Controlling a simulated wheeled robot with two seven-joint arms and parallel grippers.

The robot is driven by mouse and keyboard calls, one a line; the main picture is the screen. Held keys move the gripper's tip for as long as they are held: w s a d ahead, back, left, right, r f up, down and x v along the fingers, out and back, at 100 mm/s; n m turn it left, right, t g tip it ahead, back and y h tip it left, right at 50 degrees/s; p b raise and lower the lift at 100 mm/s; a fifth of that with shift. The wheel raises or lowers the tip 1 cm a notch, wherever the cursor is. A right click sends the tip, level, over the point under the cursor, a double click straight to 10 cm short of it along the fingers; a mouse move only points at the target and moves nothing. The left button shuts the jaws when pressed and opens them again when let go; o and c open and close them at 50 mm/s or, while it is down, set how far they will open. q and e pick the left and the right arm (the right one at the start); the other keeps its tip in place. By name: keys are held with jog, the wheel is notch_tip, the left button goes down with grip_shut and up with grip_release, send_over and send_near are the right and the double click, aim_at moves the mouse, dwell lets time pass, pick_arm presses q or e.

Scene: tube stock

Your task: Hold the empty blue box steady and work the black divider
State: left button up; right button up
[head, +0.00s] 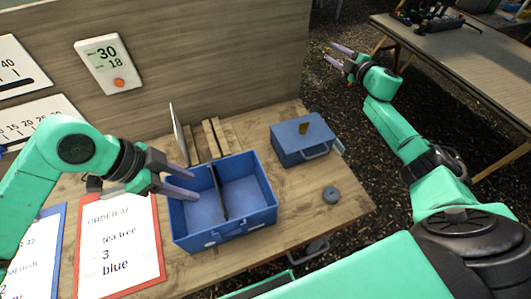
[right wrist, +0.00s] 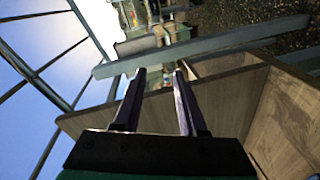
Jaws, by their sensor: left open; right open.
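The open blue box (head: 250,222) stands on the wooden table, with nothing but the divider visible inside. The black divider (head: 218,192) stands upright across it, splitting it into a left and a right compartment. My left gripper (head: 197,187) is open, and its fingers reach over the box's left side towards the divider. I cannot tell whether either finger touches the box. My right gripper (head: 333,53) is open and empty, far from the box, beyond the table's right edge. In the right wrist view its fingers (right wrist: 160,75) are apart with nothing held.
A smaller, closed blue box (head: 290,148) with a handle stands behind right. A grey disc (head: 331,193) lies near the table's right edge. A red-bordered order card (head: 118,240) lies left of the box. Wooden slats (head: 213,137) stand behind. Another table (head: 460,60) is at far right.

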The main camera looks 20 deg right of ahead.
jog(key=a+r+n+g+y, duration=0.1)
jog(key=a+r+n+y, duration=0.45)
jog(key=a, duration=0.65)
jog(key=s+a+r+n+g+y, duration=0.25)
jog(key=s+a+n+g, duration=0.2)
jog(key=a, duration=0.65)
jog(key=s+a+r+n+g+y, duration=0.1)
jog(key=s+a+n+g+y, duration=0.35)
jog(key=a, duration=0.75)
jog(key=n+g+h, duration=0.6)
jog(key=g+h, duration=0.1)
jog(key=h, duration=0.8)
send_over(265, 186)
jog(key=shift+y, duration=0.25)
notch_tip(265, 186, down, 10)
jog(key=shift+w+d+f, duration=0.15)
jog(key=shift+f, duration=0.05)
notch_tip(265, 186, down, 14)
jog(key=shift+w+f, duration=0.1)
jog(key=shift+w, duration=0.05)
grip_shut()
